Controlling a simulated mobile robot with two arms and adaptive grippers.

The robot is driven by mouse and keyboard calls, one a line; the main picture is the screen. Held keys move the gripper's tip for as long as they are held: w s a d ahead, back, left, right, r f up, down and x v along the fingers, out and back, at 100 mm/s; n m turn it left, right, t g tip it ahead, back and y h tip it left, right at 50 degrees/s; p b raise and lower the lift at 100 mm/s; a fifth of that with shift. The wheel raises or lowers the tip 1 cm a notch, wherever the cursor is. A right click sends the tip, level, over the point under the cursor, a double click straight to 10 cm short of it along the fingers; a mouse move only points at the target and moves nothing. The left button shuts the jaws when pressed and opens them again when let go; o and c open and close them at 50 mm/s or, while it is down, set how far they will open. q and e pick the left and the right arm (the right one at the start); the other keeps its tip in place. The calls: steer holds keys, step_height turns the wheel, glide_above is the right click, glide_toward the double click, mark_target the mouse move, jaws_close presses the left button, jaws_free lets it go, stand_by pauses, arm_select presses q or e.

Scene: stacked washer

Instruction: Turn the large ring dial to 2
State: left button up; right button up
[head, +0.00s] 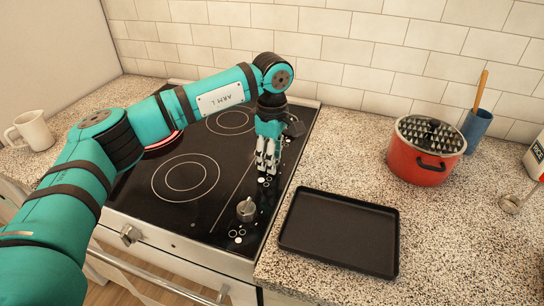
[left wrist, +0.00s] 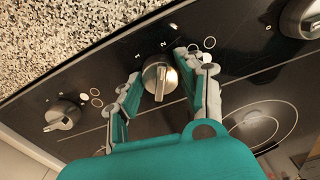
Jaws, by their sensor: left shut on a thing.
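My left gripper (head: 266,170) reaches down to the control strip at the right side of the black glass cooktop (head: 196,205). In the left wrist view, its two fingers (left wrist: 163,92) stand on either side of a silver round dial (left wrist: 157,72) with a raised grip bar, and are shut on it. Small white numerals, seemingly including 1 and 2, and ring marks are printed around this dial. The gripper hides it in the head view. A second silver dial (head: 246,210) sits nearer the front; it also shows in the left wrist view (left wrist: 62,115). My right gripper is not in view.
Another dial (left wrist: 302,18) is at the top right of the left wrist view. A black tray (head: 397,245) lies on the speckled counter right of the cooktop, with a red pot (head: 418,168) behind it. A mug (head: 34,130) stands left.

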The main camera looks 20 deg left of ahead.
arm_select(q)
steer(key=shift+r, duration=0.1)
steer(key=o, duration=1.2)
step_height(320, 180, up, 12)
